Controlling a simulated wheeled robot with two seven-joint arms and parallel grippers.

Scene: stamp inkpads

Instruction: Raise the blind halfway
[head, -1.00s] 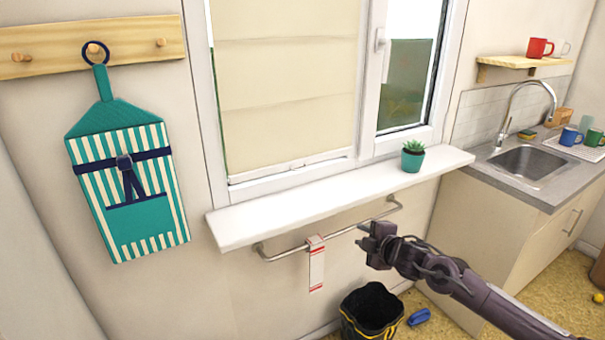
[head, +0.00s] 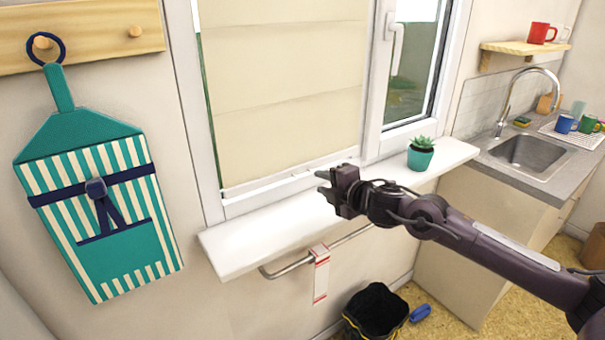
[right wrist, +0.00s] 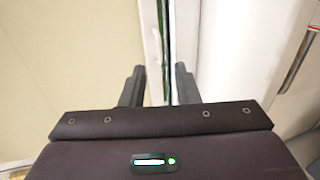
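The cream blind (head: 283,80) hangs in folds over the left window pane and reaches down almost to the bottom of the frame. Its lower edge shows a pale bar near the sill. My right gripper (head: 325,184) is raised in front of the lower right part of the blind, above the white sill, and holds nothing. I see no contact with the blind. My left gripper is not in view.
A potted succulent (head: 420,155) stands on the right part of the white sill (head: 255,237). A rail (head: 345,241) with a striped towel (head: 321,272) hangs below. A striped apron (head: 95,195) hangs at left. A black bin (head: 375,312) stands on the floor.

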